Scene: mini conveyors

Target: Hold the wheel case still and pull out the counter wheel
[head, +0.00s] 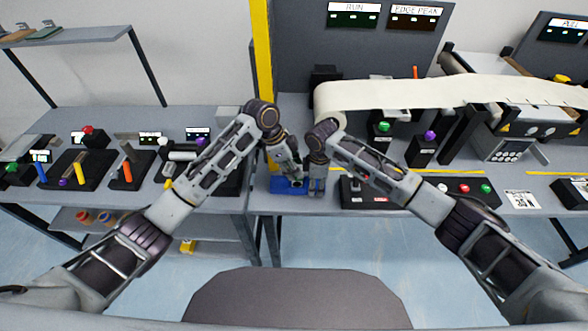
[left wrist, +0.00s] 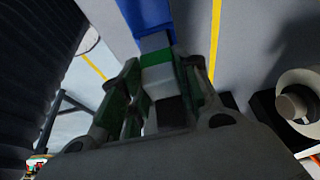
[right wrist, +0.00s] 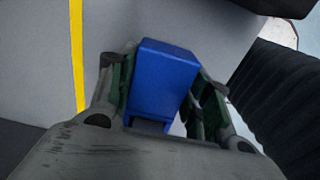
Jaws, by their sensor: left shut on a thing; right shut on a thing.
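The blue wheel case (head: 283,186) sits near the front edge of the table between my two arms. In the right wrist view the blue case (right wrist: 163,80) is between the fingers of my right gripper (right wrist: 165,95), which is shut on it. My left gripper (left wrist: 163,90) is shut on a green, white and black block (left wrist: 158,78), which looks like the counter wheel. Blue of the case (left wrist: 147,14) shows just beyond this block. I cannot tell how far the wheel is inside the case. In the head view my left gripper (head: 297,179) and right gripper (head: 316,187) are close together and hide most of the wheel.
A yellow post (head: 263,60) stands behind the grippers. A cream conveyor belt (head: 430,92) runs to the back right. A control box with coloured buttons (head: 455,190) is right of my right gripper. A side table (head: 110,185) on the left holds several small fixtures.

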